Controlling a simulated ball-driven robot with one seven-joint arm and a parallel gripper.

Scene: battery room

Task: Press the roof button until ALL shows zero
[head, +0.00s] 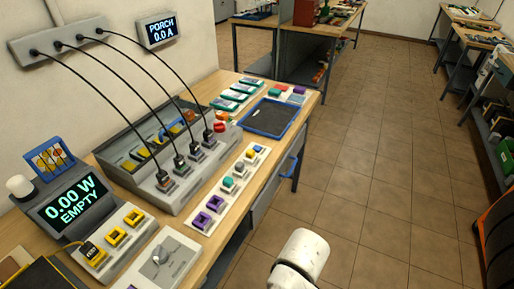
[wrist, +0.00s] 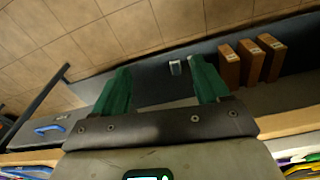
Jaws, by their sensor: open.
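On the wooden bench (head: 262,160) in the head view, a light strip carries several purple, grey, teal, blue and yellow buttons or blocks (head: 235,183). I cannot tell which, if any, is the roof button. A dark display (head: 75,200) at the left reads "0.00 W EMPTY". A wall display (head: 161,29) reads "PORCH 0.0 A". No display reading ALL is visible. My gripper (wrist: 160,66) shows in the wrist view with its two green fingers wide apart and nothing between them. It is away from the button strip.
Several black cables run from a grey wall strip (head: 75,35) to a grey box (head: 165,188) on the bench. A blue-rimmed tray (head: 291,133) lies near the bench's far end. Brown boxes (wrist: 249,63) stand ahead in the wrist view. The tiled floor (head: 375,170) right of the bench is open.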

